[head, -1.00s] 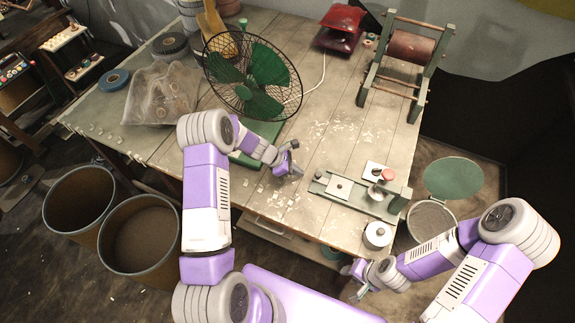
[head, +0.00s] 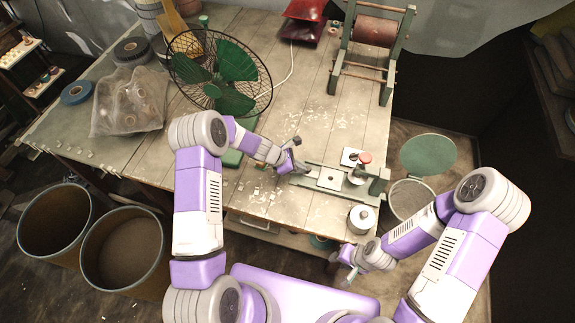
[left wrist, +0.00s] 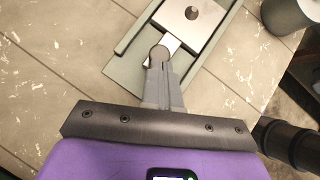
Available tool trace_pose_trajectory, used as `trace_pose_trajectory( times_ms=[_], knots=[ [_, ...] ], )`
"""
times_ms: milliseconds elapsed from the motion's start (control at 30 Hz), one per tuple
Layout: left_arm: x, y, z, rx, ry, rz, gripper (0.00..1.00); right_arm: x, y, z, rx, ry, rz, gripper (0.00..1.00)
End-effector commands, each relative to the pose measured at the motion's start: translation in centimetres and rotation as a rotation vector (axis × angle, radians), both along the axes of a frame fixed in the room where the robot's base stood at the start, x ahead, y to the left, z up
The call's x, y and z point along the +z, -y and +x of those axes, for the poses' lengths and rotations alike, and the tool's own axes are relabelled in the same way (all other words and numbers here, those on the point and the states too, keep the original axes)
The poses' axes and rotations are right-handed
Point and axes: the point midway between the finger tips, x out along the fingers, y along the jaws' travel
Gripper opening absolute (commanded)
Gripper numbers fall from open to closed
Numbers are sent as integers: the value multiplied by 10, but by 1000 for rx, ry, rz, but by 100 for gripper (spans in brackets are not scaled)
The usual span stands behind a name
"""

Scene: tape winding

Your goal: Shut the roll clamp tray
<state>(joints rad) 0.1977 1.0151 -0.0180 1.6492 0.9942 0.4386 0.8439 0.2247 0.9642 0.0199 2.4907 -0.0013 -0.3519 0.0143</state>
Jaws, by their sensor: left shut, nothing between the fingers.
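The roll clamp is a long grey-green frame (head: 377,186) near the table's right edge. Its tray carries a pale square plate with a dark centre hole (head: 331,178), which shows near the top of the left wrist view (left wrist: 191,14).
A green fan (head: 228,75) stands behind my left arm. A roller stand (head: 375,32) is at the back right. The planks left of the clamp are mostly clear.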

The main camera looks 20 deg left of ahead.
Motion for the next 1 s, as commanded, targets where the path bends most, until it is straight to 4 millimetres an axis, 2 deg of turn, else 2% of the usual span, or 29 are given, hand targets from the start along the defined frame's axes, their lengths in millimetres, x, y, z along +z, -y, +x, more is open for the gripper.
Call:
trace_pose_trajectory(
  times_ms=[33,133,233,333,467,800,1000],
  knots=[
    [-2,19,-2,-8,-1,-4,0,-6,0,0,0,0,0,37],
    [-2,48,-3,-7,-1,-3,0,-11,0,0,0,0,0,37],
    [-2,70,-4,-6,-2,-1,0,-14,0,0,0,0,0,37],
    [-2,84,-4,-3,-3,0,0,-16,0,0,0,0,0,37],
    [-1,91,-5,-1,-3,0,0,-17,0,0,0,0,0,37],
    [0,92,-5,-5,-3,-3,0,-16,0,0,0,0,0,37],
    [3,78,-9,-5,-2,-1,0,-15,0,0,0,0,0,37]
  ],
)
